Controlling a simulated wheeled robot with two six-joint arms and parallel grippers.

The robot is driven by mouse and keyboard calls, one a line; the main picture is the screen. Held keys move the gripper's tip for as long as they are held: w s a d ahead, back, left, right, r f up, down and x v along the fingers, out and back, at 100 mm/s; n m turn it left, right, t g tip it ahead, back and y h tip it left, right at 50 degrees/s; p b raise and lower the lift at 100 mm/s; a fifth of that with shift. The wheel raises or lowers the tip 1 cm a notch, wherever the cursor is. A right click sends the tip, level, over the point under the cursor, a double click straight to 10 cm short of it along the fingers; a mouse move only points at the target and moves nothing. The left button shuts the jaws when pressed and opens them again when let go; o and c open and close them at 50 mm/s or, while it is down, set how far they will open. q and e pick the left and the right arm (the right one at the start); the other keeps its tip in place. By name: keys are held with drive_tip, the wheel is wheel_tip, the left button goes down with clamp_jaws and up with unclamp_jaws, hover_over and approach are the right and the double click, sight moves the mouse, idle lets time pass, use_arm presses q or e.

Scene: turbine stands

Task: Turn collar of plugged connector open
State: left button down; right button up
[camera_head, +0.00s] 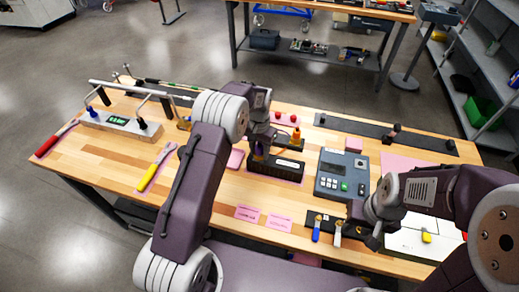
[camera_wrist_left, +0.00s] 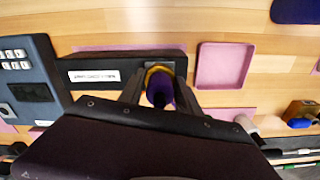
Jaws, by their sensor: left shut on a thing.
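The plugged connector (camera_wrist_left: 158,92) has a dark purple body with a yellow collar (camera_wrist_left: 151,72) around its base. It sits at the end of a black box (camera_head: 284,168) with a white label, near the middle of the bench. In the left wrist view the black box (camera_wrist_left: 98,72) lies left of the connector. My left gripper (camera_head: 260,148) comes down over the connector, with one finger on each side, shut on it. The collar's exact turn is hard to tell. My right gripper (camera_head: 366,232) hangs near the front edge; its fingers are too unclear to read.
A grey-blue keypad unit (camera_head: 342,176) stands right of the black box. An empty pink tray (camera_wrist_left: 224,66) lies beside the connector. Blue- and silver-handled tools (camera_head: 317,231) lie by my right gripper.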

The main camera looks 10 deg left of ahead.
use_arm(q)
drive_tip(key=n+p, duration=0.1)
drive_tip(key=n, duration=0.4)
drive_tip(key=shift+r+n, duration=0.1)
drive_tip(key=shift+n, duration=0.2)
drive_tip(key=n, duration=0.5)
drive_tip(key=shift+n, duration=0.7)
drive_tip(key=c, duration=0.8)
unclamp_jaws()
drive_tip(key=shift+c, duration=0.2)
